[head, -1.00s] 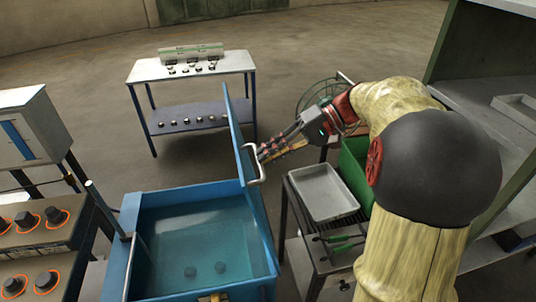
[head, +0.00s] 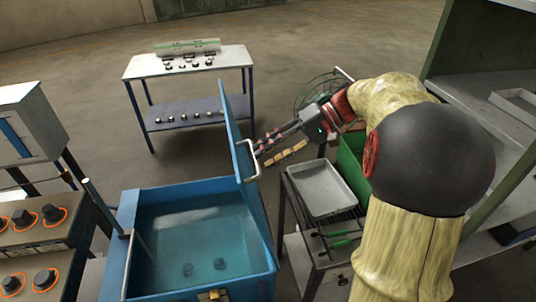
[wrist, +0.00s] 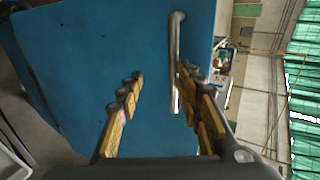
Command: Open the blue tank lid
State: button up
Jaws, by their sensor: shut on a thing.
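The blue tank (head: 195,293) stands at the lower left with its top open and water inside. Its blue lid (head: 238,130) stands steeply raised along the tank's right side and fills much of the wrist view (wrist: 110,40). The pale bar handle (head: 246,163) is on the lid's outer face; it also shows in the wrist view (wrist: 175,50). My gripper (head: 268,150) is at this handle, shut on it, with the handle beside the right finger in the wrist view (wrist: 161,80). A gap shows between the handle and the left finger there.
A work table (head: 188,63) with small parts stands behind the tank. A control panel (head: 35,245) with several knobs is at the left. A metal tray (head: 321,188) on a cart and a green bin (head: 352,160) are at the right, near my arm.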

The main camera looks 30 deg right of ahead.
jog(key=v, duration=1.1)
jog(key=shift+d+r, duration=0.2)
jog(key=shift+d, duration=0.1)
jog(key=shift+s, duration=0.1)
jog(key=shift+c, duration=0.4)
